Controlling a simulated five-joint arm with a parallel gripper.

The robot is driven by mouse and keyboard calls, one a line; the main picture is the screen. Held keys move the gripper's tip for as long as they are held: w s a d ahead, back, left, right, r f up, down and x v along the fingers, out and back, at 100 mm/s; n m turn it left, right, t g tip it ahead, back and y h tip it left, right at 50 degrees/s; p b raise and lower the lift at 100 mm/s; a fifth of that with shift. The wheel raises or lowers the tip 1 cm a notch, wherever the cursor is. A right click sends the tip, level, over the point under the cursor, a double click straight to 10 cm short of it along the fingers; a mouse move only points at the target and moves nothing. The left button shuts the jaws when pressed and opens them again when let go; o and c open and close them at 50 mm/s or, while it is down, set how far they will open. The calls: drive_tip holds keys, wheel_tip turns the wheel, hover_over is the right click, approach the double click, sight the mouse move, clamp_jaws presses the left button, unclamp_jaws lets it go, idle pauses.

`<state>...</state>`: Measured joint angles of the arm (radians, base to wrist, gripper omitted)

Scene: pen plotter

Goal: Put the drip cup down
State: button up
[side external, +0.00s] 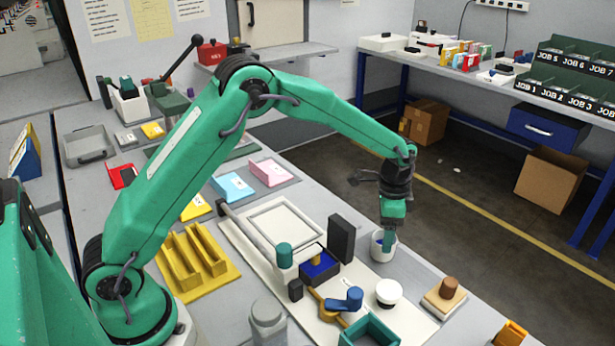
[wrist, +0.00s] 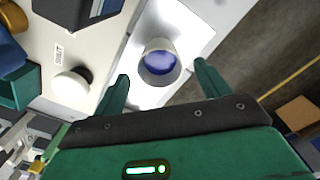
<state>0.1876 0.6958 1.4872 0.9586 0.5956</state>
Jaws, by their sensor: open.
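The drip cup (side external: 381,251) is a small white cup with blue inside. It stands upright on the bench near its right edge, to the right of the plotter. In the wrist view the cup (wrist: 159,62) sits ahead of and between the two green fingers. My gripper (side external: 389,238) is directly at the cup in the side view, with a finger overlapping the cup's mouth. In the wrist view my gripper (wrist: 160,90) is open, with clear gaps between both fingers and the cup. The far finger is hidden in the side view.
The plotter bed (side external: 284,228) lies to the left, with a dark upright block (side external: 341,238) close to the cup. A white round knob (side external: 389,292) and a teal open box (side external: 369,332) are in front. A wooden block with a brown knob (side external: 446,293) stands front right. The bench edge drops off at right.

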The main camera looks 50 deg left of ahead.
wheel_tip(320, 180, up, 9)
idle(0.4)
idle(0.5)
drive_tip(key=s+a+r+n+t, duration=0.1)
drive_tip(key=s+a+r+n, duration=0.15)
drive_tip(key=s+r, duration=0.4)
drive_tip(key=s+a+r+n+t, duration=0.2)
drive_tip(key=s+a+r, duration=0.25)
drive_tip(key=s, duration=0.35)
drive_tip(key=s+a+n+t, duration=0.1)
drive_tip(key=s+n, duration=0.1)
drive_tip(key=s, duration=0.6)
drive_tip(key=s+a+f+n+t, duration=0.1)
drive_tip(key=s+a+n, duration=0.1)
drive_tip(key=s, duration=0.5)
drive_tip(key=shift+s+t, duration=0.3)
drive_tip(key=shift+s, duration=0.05)
